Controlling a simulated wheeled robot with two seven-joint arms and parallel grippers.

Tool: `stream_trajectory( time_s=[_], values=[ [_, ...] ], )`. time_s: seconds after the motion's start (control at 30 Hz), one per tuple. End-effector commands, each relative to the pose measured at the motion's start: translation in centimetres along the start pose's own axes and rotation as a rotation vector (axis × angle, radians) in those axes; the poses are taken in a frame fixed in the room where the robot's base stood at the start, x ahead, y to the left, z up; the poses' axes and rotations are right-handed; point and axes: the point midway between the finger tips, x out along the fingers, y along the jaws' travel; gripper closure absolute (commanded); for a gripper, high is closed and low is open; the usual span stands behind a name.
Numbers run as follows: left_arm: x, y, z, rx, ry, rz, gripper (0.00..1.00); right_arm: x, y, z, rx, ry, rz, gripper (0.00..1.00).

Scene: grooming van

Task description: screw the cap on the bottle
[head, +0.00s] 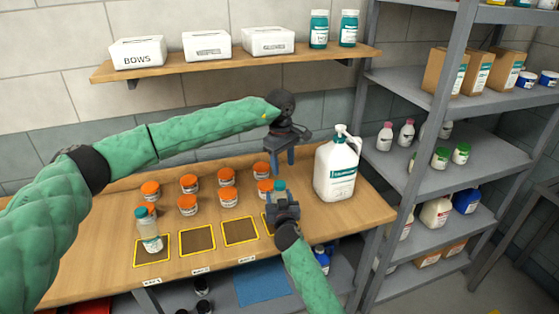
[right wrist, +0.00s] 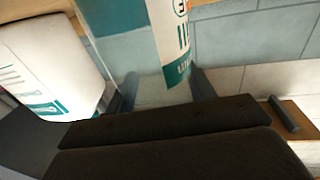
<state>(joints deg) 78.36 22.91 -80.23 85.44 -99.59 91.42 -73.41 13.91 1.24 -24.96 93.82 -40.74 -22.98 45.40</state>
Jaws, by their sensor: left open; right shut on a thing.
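My left gripper (head: 281,166) is open and points down, just above the top of the bottle in my right gripper. My right gripper (head: 283,202) is shut on that bottle (right wrist: 160,45), near the front of the bench. In the right wrist view the bottle is clear, with a white and teal label, between the fingers. In the head view a small teal top (head: 280,185) shows above the right gripper; I cannot tell whether it is a cap or the bottle itself. Another bottle (head: 149,236) with a teal cap (head: 146,211) stands on the left yellow-edged mat (head: 137,259).
Several orange-lidded jars (head: 187,204) stand on the wooden bench (head: 110,232). A large white pump jug (head: 335,175) stands close right of the grippers. A wall shelf (head: 225,62) with boxes hangs above. Two yellow-edged mats (head: 197,240) (head: 240,231) are empty.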

Motion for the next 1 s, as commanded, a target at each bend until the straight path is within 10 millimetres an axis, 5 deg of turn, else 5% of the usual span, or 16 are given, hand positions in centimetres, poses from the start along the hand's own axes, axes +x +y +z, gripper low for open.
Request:
stream_trajectory(
  time_s=[1.0],
  values=[
    [-0.84, -0.37, -0.55, -1.452, 0.036, 0.003, 0.48, 0.00, 0.00, 0.03, 0.000, 0.000, 0.000, 1.00]
  ],
)
